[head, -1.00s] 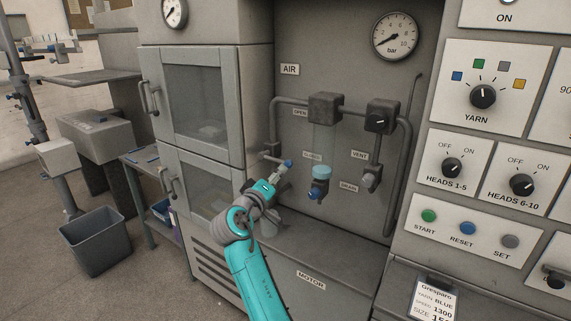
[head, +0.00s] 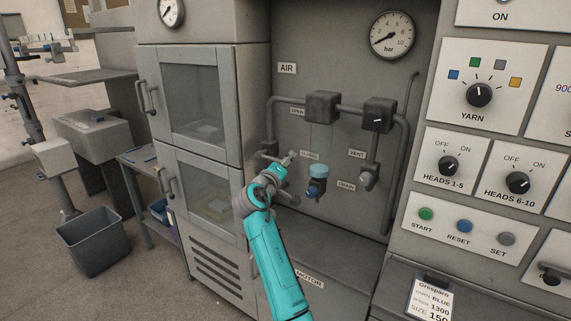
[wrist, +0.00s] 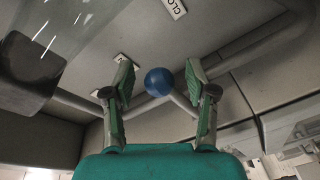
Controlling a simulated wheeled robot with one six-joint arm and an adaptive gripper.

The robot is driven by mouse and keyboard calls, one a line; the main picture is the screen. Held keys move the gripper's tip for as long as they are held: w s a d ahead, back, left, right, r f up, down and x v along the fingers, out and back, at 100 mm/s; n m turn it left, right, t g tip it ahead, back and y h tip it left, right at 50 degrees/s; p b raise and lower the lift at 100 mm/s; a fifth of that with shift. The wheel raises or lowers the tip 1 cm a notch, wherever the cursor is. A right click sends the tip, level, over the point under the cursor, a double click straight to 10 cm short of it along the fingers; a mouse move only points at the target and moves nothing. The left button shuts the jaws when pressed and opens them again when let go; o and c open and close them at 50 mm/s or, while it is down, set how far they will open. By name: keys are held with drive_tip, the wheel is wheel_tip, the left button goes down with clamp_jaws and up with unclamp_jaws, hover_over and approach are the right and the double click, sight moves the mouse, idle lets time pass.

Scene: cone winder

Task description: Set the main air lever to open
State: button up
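The main air lever ends in a blue ball knob (wrist: 159,82), with a grey stem running down to the right behind it in the wrist view. In the head view my gripper (head: 288,160) is at the lever, left of the blue-topped filter bowl, and hides the knob. In the wrist view my gripper (wrist: 159,84) is open, with green pads on both sides of the knob. A gap shows on each side; I cannot tell the depth between pads and knob. The OPEN label (head: 297,111) is above, and the CLOSED label (head: 309,155) is right of the gripper.
The filter bowl (head: 317,188) hangs just right of my gripper. A pipe (head: 271,120) runs down at the left. The vent knob (head: 377,121) and drain valve (head: 366,178) are further right. The cabinet doors (head: 195,95) stand left. A ledge (head: 325,250) lies below.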

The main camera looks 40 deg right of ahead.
clamp_jaws()
